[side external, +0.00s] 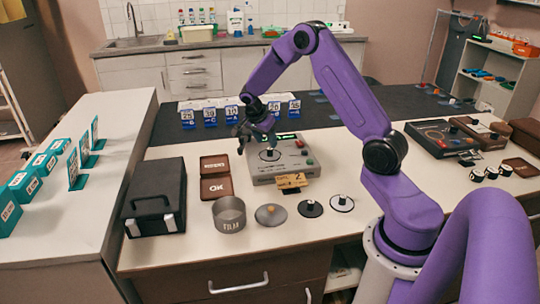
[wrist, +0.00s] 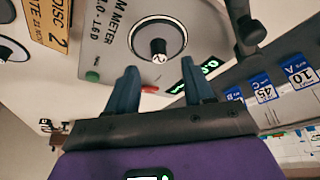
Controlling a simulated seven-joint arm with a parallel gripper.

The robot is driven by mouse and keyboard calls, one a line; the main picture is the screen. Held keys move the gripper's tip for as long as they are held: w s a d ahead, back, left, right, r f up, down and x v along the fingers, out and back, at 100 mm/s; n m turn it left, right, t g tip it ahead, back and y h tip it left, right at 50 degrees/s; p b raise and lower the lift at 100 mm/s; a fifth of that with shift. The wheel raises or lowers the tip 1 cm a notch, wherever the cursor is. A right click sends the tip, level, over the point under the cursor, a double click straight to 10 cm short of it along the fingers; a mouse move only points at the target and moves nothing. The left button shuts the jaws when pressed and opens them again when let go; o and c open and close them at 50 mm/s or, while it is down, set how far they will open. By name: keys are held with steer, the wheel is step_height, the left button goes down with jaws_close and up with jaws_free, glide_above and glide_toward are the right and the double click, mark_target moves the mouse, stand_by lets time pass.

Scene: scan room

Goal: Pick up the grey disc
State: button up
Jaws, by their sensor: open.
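The grey disc (side external: 270,214), with a small knob at its centre, lies on the white bench in front of the meter, between the metal ring pot and the black disc (side external: 310,208). It does not show in the wrist view. My gripper (side external: 257,145) is open and empty above the meter (side external: 284,167), behind the grey disc and apart from it. In the wrist view my gripper (wrist: 160,70) points its two fingers towards the round grey plate with a dark centre and knob (wrist: 158,42) on the meter's top. The gap below the fingertips is hard to judge.
A white disc (side external: 341,204) lies right of the black disc. The metal pot (side external: 229,215) stands close left of the grey disc. A yellow card (side external: 291,181) leans before the meter. Brown boxes (side external: 217,188) and a black case (side external: 155,199) are left. The bench's front edge is clear.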

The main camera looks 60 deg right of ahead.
mark_target(269, 149)
steer(key=x, duration=0.4)
steer(key=shift+d+f, duration=0.1)
steer(key=shift+d, duration=0.05)
jaws_close()
